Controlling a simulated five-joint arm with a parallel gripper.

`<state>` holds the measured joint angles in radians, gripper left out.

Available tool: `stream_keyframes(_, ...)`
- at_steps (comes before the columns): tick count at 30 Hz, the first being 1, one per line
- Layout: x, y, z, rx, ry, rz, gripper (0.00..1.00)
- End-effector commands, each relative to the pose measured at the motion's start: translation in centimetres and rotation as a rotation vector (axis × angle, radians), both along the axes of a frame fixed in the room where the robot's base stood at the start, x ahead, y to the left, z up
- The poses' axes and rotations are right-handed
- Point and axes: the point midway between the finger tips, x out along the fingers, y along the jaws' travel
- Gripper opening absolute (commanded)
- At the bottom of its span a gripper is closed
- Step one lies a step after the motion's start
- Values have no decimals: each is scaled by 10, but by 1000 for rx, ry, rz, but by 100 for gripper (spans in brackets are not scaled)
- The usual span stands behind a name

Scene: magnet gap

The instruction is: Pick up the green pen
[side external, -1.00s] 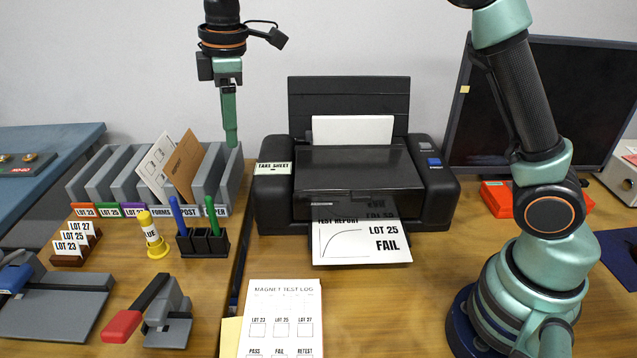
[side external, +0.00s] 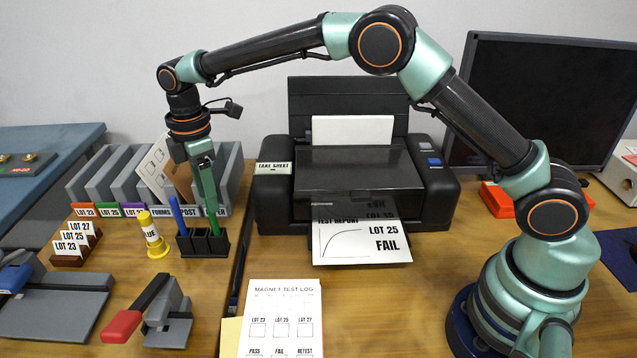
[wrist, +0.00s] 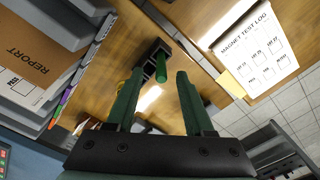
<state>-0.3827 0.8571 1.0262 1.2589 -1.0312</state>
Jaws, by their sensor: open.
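The green pen (wrist: 161,68) stands in the black pen holder (side external: 203,244). In the wrist view it shows between my two green fingertips, with gaps on both sides. My gripper (side external: 211,205) is open and empty, pointing down over the right part of the holder. In the side view my green finger lines up with the pen, so I cannot clearly separate them or judge the remaining distance. A blue pen (side external: 178,215) stands at the left of the same holder.
A yellow glue bottle (side external: 151,235) stands left of the holder. Grey file dividers (side external: 230,175) stand behind it. The black printer (side external: 360,175) is to the right. A stapler-like tool with a red handle (side external: 122,325) and the test log sheet (side external: 280,315) lie in front.

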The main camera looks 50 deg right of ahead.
Motion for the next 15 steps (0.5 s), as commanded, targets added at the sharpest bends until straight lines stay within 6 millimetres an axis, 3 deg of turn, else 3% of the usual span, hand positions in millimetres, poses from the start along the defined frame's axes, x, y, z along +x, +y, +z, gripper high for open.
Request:
stream_keyframes(10, -2, 2, -43, -1, 2, 0, 53)
stream_keyframes(15, -2, 2, -52, 0, 0, -1, 53)
